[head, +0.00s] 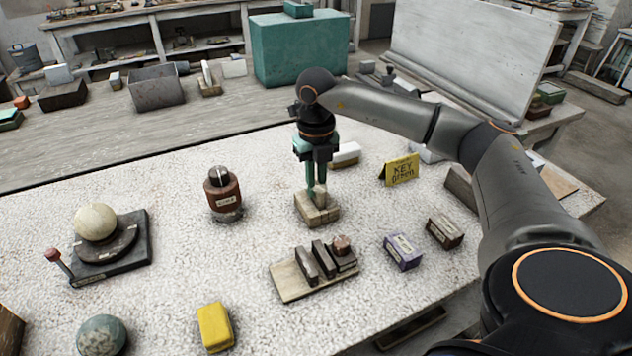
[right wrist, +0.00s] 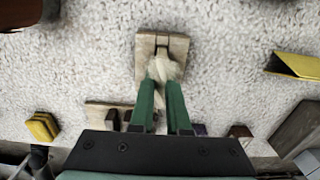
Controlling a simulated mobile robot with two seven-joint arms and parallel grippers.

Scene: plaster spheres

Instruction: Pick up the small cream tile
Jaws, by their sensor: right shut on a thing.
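The small cream tile (right wrist: 163,69) is between the green fingers of my right gripper (right wrist: 161,86) in the right wrist view. In the head view my right gripper (head: 316,188) points down, shut on the tile (head: 320,196), over a pale wooden block (head: 308,213). The block also shows in the right wrist view (right wrist: 146,62), with a slot or groove in it. The fingers partly hide the tile, and I cannot tell whether it touches the block. My left gripper is not in view.
A wooden board with dark blocks (head: 290,285) lies in front. A yellow sign (head: 400,170), a purple block (head: 403,252) and a dark block (head: 444,230) stand to the right. A red-brown pot (head: 222,195) and a cream sphere on a dark stand (head: 95,221) are left.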

